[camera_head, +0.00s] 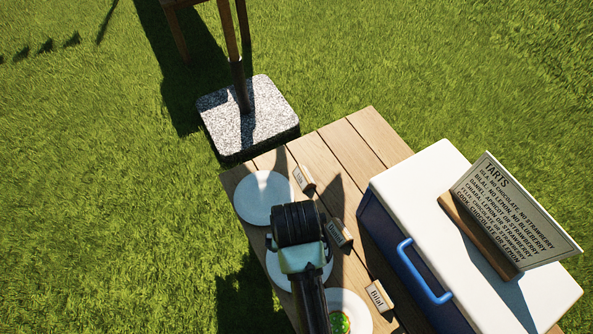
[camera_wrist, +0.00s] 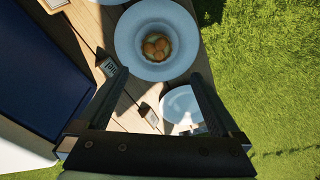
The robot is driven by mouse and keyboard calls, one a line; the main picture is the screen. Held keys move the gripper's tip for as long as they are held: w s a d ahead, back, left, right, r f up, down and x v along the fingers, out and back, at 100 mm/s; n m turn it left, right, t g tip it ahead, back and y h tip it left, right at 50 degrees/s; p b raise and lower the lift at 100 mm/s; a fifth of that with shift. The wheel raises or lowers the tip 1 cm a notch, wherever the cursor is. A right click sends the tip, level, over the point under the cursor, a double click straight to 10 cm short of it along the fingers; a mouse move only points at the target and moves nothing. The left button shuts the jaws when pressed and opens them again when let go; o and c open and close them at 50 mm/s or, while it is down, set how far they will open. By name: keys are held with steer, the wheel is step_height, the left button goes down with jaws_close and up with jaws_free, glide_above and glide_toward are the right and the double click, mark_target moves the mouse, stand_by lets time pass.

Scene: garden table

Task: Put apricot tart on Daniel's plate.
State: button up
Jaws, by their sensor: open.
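The apricot tart (camera_wrist: 156,46), with orange rounded pieces on top, sits in the middle of a white plate (camera_wrist: 124,38) in the wrist view. This appears to be the middle plate (camera_head: 277,272) of the row in the head view, mostly hidden under my arm. A name card (camera_wrist: 109,67) stands beside it and also shows in the head view (camera_head: 340,234); I cannot read its name surely. My gripper (camera_head: 301,258) is over this plate. In the wrist view its two fingers (camera_wrist: 152,80) are apart with nothing between them, short of the tart.
An empty plate (camera_head: 263,197) lies at the table's far corner by a card (camera_head: 303,179). Bilal's card (camera_head: 378,296) stands by a plate (camera_head: 352,300) with a green-topped tart (camera_head: 339,322). A blue cooler (camera_head: 395,240) with white lid carries a tart sign (camera_head: 516,208).

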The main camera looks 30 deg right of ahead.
steer(key=shift+s+r, duration=0.1)
steer(key=shift+r, duration=0.75)
